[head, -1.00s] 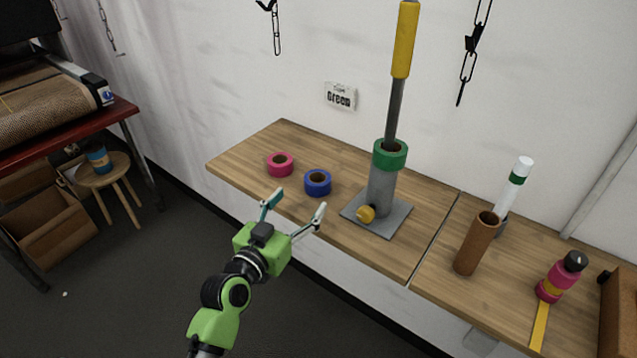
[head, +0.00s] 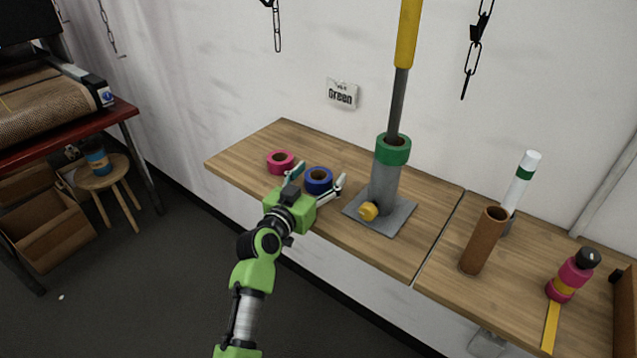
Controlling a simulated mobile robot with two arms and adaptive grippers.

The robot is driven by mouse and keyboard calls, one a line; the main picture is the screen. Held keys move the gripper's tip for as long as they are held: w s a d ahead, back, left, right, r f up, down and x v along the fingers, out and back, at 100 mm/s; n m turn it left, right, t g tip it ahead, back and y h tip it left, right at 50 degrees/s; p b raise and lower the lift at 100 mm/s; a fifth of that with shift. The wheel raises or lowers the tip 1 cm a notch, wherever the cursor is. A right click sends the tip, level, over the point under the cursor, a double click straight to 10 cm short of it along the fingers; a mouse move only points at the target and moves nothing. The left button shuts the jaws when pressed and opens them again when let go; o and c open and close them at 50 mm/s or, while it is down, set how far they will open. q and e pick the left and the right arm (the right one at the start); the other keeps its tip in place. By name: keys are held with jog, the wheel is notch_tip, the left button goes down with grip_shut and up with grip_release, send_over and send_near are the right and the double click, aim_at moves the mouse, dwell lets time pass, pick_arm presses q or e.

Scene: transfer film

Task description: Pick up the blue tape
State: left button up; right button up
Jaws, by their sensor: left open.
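The blue tape (head: 318,181) is a roll lying flat on the wooden shelf, left of the grey post. My left gripper (head: 318,178) is open, with one finger on the left side of the blue tape and the other on its right. I cannot tell whether the fingers touch the roll. The near edge of the roll is partly hidden by the gripper. My right gripper is not in view.
A pink tape roll (head: 279,161) lies close to the left finger. A brown tube (head: 484,240) and pink bottle (head: 572,275) are farther right.

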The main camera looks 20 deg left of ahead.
pick_arm(q)
jog(key=c, duration=1.2)
jog(key=shift+c, duration=0.2)
